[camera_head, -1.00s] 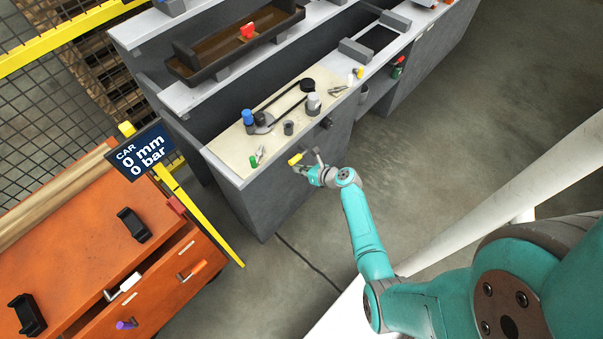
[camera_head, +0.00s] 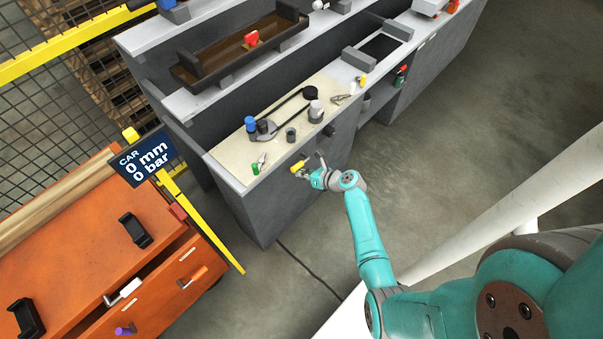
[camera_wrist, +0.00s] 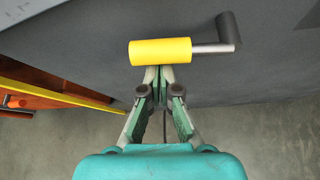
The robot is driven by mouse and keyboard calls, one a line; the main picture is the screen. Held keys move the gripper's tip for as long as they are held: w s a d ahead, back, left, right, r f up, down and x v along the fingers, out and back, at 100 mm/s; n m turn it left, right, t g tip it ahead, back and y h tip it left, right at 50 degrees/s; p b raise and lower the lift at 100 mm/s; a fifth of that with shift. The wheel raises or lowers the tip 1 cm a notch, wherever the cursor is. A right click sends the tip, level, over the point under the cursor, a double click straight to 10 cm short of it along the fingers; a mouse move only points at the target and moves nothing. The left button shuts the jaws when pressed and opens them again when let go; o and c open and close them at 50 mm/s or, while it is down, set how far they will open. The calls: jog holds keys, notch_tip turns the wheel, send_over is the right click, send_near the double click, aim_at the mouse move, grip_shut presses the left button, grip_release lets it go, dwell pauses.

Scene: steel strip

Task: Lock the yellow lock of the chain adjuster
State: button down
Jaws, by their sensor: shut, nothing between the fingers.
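The yellow lock (camera_wrist: 160,51) is a short yellow cylinder on a thin metal rod, which ends in a dark grey crank piece (camera_wrist: 229,31) at its right. It sticks out in front of the grey bench side, and also shows in the head view (camera_head: 298,166). My gripper (camera_wrist: 160,73) is shut and empty. Its fingertips are at the near edge of the yellow cylinder, close to its middle; I cannot tell whether they touch it. My gripper in the head view (camera_head: 306,174) is small beside the lock.
The grey bench (camera_head: 268,212) carries a pale board (camera_head: 232,152) with a black belt (camera_head: 285,103), a blue-topped part (camera_head: 250,124) and small cups. An orange cabinet (camera_head: 75,250) with open drawers and a yellow post stand left.

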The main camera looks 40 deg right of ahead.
aim_at(305, 162)
jog(key=shift+r, duration=0.15)
jog(key=shift+d+r+m+y, duration=0.2)
jog(key=shift+r+m+y, duration=0.35)
jog(key=shift+y, duration=0.05)
jog(key=shift+d+r+m+y, duration=0.15)
jog(key=shift+r+m+y, duration=0.4)
jog(key=shift+y, duration=0.05)
jog(key=r+m+y, duration=0.1)
jog(key=d+r+m+t+y, duration=0.1)
jog(key=m, duration=0.1)
jog(key=shift+w+d+r, duration=0.1)
jog(key=shift+d, duration=0.05)
jog(key=shift+d+r, duration=0.6)
jog(key=shift+d, duration=0.15)
jog(key=shift+d+r, duration=0.3)
jog(key=shift+d, duration=0.6)
